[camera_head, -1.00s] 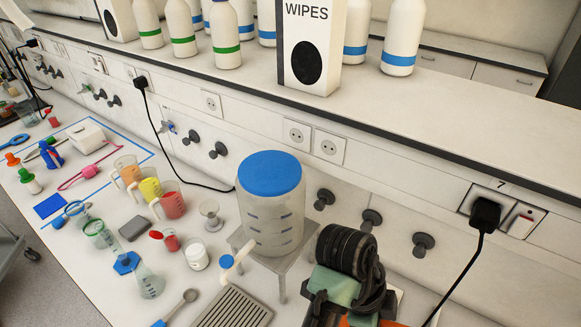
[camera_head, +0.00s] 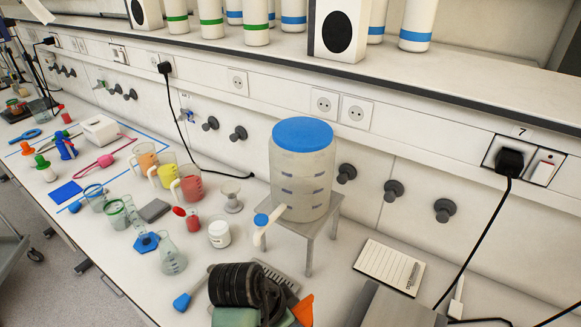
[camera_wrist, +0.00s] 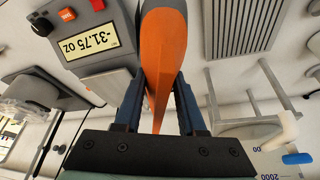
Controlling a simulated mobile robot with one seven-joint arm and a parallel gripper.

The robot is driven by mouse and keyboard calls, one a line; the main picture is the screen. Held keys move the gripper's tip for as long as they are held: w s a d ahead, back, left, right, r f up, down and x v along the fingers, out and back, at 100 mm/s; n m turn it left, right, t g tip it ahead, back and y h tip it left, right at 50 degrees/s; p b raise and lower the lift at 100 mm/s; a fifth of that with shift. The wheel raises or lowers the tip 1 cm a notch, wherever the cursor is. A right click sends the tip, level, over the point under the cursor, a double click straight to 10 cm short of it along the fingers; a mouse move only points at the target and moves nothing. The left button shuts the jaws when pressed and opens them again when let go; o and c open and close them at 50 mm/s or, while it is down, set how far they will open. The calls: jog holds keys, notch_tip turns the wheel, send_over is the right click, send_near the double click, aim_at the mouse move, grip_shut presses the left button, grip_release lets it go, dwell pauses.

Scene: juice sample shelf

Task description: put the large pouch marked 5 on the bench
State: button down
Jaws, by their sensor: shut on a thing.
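My gripper (camera_wrist: 158,105) is shut on an orange and grey pouch (camera_wrist: 164,55), seen nearly edge-on between the two blue-grey fingers in the wrist view. No number shows on the side facing me. An orange piece of the pouch (camera_head: 303,310) shows at the bottom of the head view, beside my dark wrist; the rest is hidden or out of frame. The white bench (camera_head: 130,285) lies below. I cannot tell whether the pouch touches it.
A grey scale (camera_wrist: 85,30) reading -31.75 oz is close beside the pouch. A slotted drain tray (camera_wrist: 237,25) lies on the other side. A blue-lidded carboy (camera_head: 302,175) stands on a metal stand (camera_head: 325,222). Beakers and flasks fill the left; a notepad (camera_head: 388,267) lies right.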

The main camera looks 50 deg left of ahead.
jog(key=shift+w+f+p, duration=0.1)
jog(key=shift+f+p, duration=0.4)
jog(key=shift+f, duration=2.45)
jog(key=c, duration=0.9)
grip_release()
jog(key=shift+f, duration=0.3)
jog(key=shift+c, duration=0.2)
jog(key=o, duration=0.4)
jog(key=shift+o, duration=0.2)
jog(key=shift+r, duration=0.1)
